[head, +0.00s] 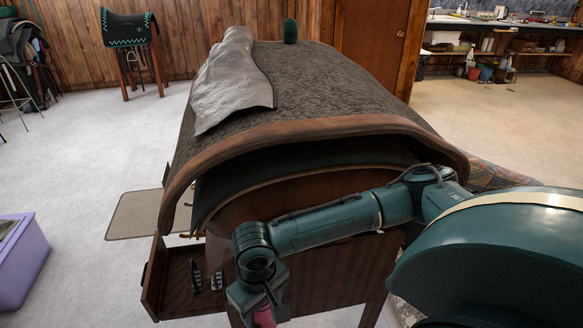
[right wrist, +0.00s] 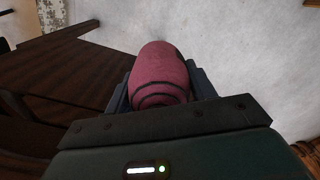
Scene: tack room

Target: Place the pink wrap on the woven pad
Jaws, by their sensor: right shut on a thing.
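The pink wrap is a rolled cylinder with dark spiral lines on its end. My right gripper (right wrist: 161,91) is shut on the pink wrap (right wrist: 160,72), with a finger on each side of it. In the head view only a small part of the pink wrap (head: 264,318) shows at the bottom edge, below my right wrist and low in front of the wooden stand. A dark grey, textured, woven-looking pad (head: 300,95) covers the curved top of the stand, above and behind the gripper. My left gripper is not in view.
A grey cloth (head: 233,80) lies over the pad's left part, and a dark green roll (head: 290,31) stands at its far end. The stand has an open drawer (head: 180,285). A flat beige mat (head: 142,214) and a purple bin (head: 22,260) are at left.

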